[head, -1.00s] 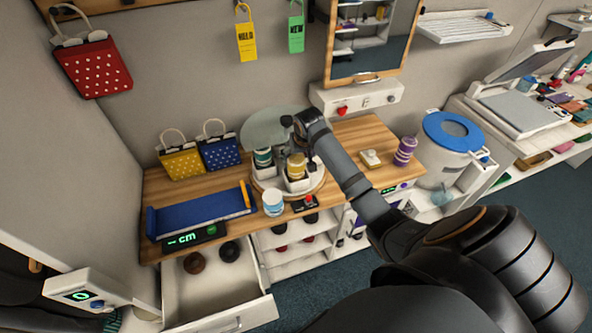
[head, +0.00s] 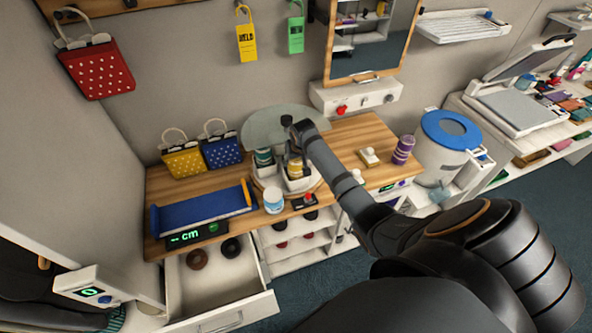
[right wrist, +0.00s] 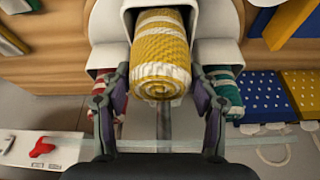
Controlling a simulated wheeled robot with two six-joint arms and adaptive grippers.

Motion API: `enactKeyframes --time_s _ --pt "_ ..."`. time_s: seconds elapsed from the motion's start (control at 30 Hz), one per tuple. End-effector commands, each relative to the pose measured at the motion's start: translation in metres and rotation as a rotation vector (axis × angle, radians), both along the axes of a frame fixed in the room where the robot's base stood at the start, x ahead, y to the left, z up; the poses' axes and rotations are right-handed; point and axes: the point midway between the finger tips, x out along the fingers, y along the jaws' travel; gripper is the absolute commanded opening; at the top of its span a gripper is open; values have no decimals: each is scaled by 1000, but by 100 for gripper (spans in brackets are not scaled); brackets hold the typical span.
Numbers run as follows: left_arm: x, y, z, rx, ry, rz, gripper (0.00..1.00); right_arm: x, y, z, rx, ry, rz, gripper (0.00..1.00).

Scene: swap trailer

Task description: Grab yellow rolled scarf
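The yellow rolled scarf (right wrist: 160,55) with white bands sits in a white cup of a round holder in the right wrist view. It also shows in the head view (head: 295,168), partly covered by my gripper. My right gripper (right wrist: 160,80) is open, with one finger on each side of the scarf's near end. I cannot tell whether the fingers touch it. In the head view the right gripper (head: 289,148) points down at the holder. My left gripper is not in view.
A red roll (right wrist: 100,90) and a green roll (right wrist: 226,92) sit in neighbouring cups, close to my fingers. A light-blue roll (head: 273,200) stands before the holder (head: 318,178). Yellow (head: 184,163) and blue (head: 222,153) dotted bags stand to the left. An open drawer (head: 222,318) juts out below.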

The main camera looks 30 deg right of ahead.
Motion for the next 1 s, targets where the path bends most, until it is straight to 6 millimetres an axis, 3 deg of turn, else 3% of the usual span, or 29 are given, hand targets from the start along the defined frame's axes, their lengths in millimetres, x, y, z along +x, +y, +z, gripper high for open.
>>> enactKeyframes --time_s 0.07,0.33,0.63,1.0 --pt "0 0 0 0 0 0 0 0 0 0 0 0 0 44" --pt "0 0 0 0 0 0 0 0 0 0 0 0 0 7" --pt "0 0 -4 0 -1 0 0 1 -1 7 -1 -3 0 6" --pt "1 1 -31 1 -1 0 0 1 -1 83 -2 -6 0 6"
